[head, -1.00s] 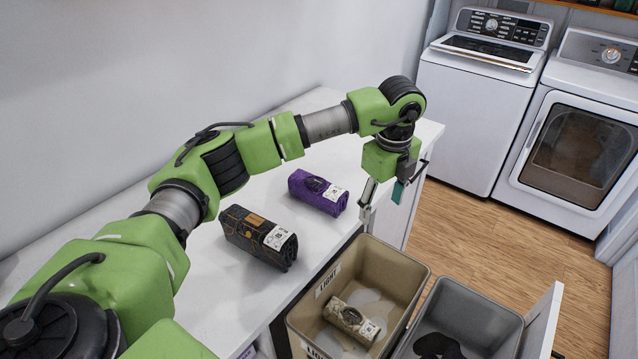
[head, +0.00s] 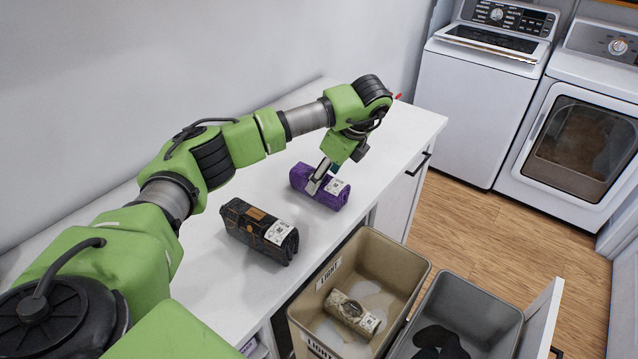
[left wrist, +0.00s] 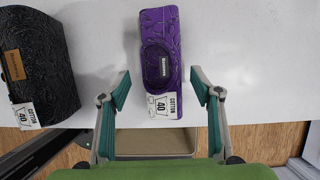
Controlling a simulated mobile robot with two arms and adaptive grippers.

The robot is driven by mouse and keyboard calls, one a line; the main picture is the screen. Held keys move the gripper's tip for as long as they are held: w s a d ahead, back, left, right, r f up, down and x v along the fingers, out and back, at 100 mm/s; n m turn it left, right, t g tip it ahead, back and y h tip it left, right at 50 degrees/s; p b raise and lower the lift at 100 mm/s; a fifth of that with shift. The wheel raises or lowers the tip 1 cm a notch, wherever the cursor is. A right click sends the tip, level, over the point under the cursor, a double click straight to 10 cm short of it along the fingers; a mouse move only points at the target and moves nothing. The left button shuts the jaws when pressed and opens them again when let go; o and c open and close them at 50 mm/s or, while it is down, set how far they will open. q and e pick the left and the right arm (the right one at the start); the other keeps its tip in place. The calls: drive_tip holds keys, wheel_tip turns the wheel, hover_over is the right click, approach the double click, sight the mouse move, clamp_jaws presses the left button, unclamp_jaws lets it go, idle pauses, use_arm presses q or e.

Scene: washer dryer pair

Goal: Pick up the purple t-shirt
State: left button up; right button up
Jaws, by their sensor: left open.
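The purple t-shirt (head: 300,178) is a rolled bundle with a white care label, lying on the white counter. In the left wrist view the purple t-shirt (left wrist: 160,50) lies ahead of the fingers, its labelled end closest to them. My left gripper (head: 322,176) is over the bundle in the head view, hiding part of it. In the left wrist view my left gripper (left wrist: 163,88) is open, with teal fingertips on either side of the line of the bundle and nothing held. I cannot tell its exact height above the bundle. My right gripper is not in view.
A black patterned rolled garment (head: 245,226) lies on the counter (head: 215,285) nearby. A tan bin (head: 393,243) marked LIGHT holds a light rolled garment (head: 350,312). A grey bin (head: 480,305) holds dark cloth. A washer (head: 475,110) and dryer (head: 590,110) stand behind.

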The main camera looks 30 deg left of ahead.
sight(325, 178)
use_arm(q)
drive_tip(key=x, duration=0.1)
drive_tip(key=p+x, duration=0.1)
drive_tip(key=x, duration=0.1)
drive_tip(key=shift+w+f+p, duration=0.2)
drive_tip(key=shift+f+p, duration=0.1)
drive_tip(key=shift+f, duration=0.05)
drive_tip(key=shift+a+f, duration=0.15)
drive_tip(key=shift+f, duration=0.3)
drive_tip(key=c, duration=1.3)
